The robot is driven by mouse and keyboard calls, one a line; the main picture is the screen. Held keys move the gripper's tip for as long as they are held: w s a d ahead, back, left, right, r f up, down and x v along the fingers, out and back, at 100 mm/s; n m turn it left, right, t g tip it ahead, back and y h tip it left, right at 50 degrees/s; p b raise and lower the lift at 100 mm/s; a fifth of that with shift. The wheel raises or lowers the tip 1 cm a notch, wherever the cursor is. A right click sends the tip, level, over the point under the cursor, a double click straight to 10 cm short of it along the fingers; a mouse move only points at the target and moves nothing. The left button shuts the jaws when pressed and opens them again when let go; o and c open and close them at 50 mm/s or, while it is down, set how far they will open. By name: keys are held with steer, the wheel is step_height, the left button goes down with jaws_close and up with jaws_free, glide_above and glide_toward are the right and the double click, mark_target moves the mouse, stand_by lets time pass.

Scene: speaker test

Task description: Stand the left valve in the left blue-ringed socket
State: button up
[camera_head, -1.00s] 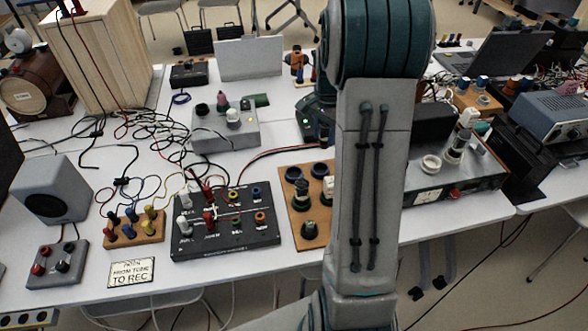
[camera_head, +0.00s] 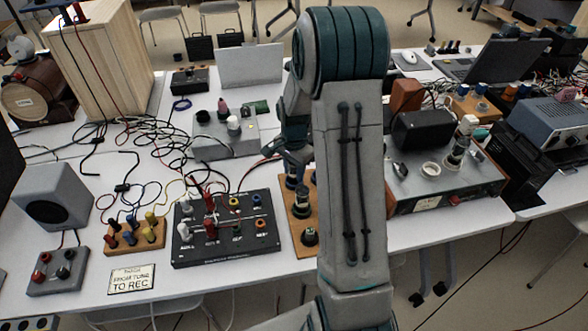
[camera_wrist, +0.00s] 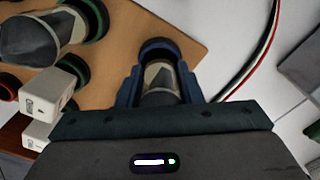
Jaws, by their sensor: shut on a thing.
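My gripper (camera_wrist: 160,80) is shut on a valve (camera_wrist: 160,73) with a pale band and dark grey parts. The blue ring (camera_wrist: 158,44) of a socket shows around the valve's far end in the wrist view. I cannot tell whether the valve is fully seated or just above it. In the head view my gripper (camera_head: 294,158) is low over the back left of the wooden socket board (camera_head: 286,222), partly hidden by my arm.
White blocks (camera_wrist: 50,88) lie close left of my gripper in the wrist view. Red and black cables (camera_wrist: 262,45) run to its right. A black panel with plugs (camera_head: 228,240) stands left of the board. A grey tester (camera_head: 455,190) stands to the right.

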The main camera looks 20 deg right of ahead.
steer(key=shift+f+b, duration=0.35)
steer(key=shift+f, duration=0.05)
steer(key=o, duration=1)
steer(key=shift+r, duration=0.1)
steer(key=shift+c, duration=0.2)
